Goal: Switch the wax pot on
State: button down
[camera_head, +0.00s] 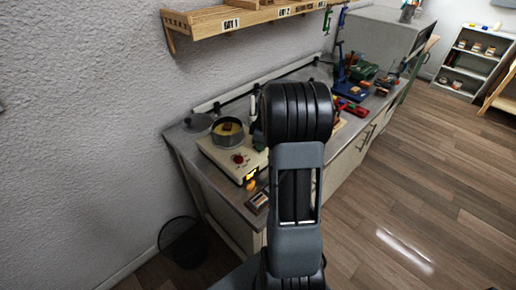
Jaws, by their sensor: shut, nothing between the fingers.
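The wax pot is a grey pot (228,133) with brown contents, standing on a cream heater base (215,153) at the near left end of the bench. A red round knob (239,158) is on the base. A small dark and yellow-orange patch (251,177) shows at the base's front corner. It is too small to tell whether it is a switch or a lamp. My arm rises in front of the bench and covers the area just right of the base. My gripper does not show.
The grey bench top (184,149) carries a lid (198,122) beside the pot and a small framed item (258,201) near the front edge. Red, blue and green tools stand farther back. A wooden shelf (250,17) hangs above. A black bin (183,242) stands on the floor. Floor at right is clear.

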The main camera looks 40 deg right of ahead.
jog(key=shift+r, duration=0.2)
jog(key=shift+r+p, duration=2.25)
jog(key=shift+r, duration=1.1)
